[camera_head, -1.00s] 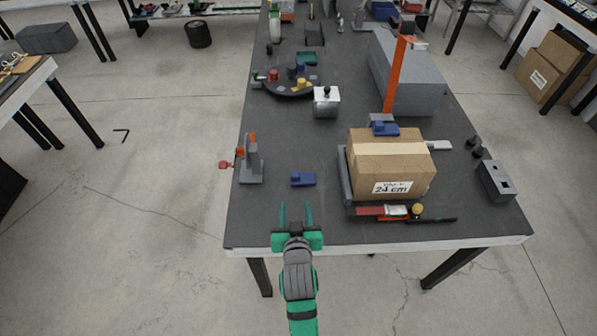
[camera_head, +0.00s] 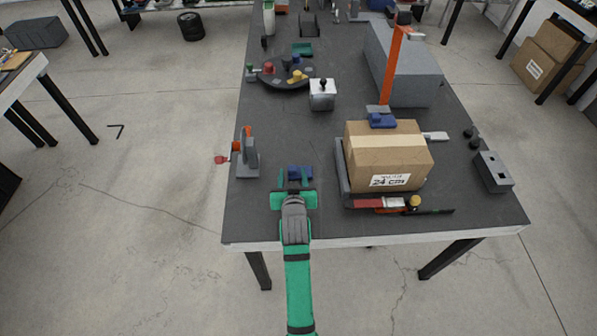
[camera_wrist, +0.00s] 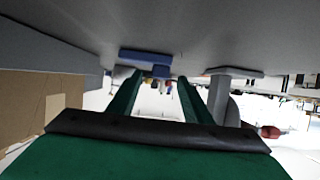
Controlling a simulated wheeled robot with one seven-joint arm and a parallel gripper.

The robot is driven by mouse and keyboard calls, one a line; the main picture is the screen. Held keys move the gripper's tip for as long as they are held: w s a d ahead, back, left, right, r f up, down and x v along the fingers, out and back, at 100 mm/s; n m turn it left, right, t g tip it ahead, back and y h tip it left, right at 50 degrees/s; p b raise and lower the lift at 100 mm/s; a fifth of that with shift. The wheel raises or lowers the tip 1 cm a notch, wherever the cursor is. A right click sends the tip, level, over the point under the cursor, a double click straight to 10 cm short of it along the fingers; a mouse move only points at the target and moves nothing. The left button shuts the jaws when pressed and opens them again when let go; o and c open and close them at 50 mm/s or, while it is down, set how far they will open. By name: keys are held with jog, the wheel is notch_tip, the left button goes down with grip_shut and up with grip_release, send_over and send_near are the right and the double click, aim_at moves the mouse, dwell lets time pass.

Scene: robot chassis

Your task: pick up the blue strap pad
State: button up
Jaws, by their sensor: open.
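A small blue pad (camera_head: 300,171) lies on the dark table, left of the cardboard box. My gripper (camera_head: 294,180) is open, and its green fingers reach toward this pad from the table's front side. In the wrist view the blue pad (camera_wrist: 146,57) shows just beyond the fingertips of my gripper (camera_wrist: 157,78), with nothing between the fingers. I cannot tell whether the fingers are beside the pad or still short of it. Another blue piece (camera_head: 382,121) sits at the back edge of the box, near the orange upright.
The cardboard box (camera_head: 386,160) rests on a grey stand to the right. A grey and orange fixture (camera_head: 246,158) stands to the left. A silver block (camera_head: 322,96) and a round dark tray (camera_head: 270,80) stand farther back. The table is clear between the pad and the silver block.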

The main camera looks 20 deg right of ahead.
jog(key=shift+x, duration=0.85)
jog(key=c, duration=1.1)
jog(key=shift+c, duration=0.2)
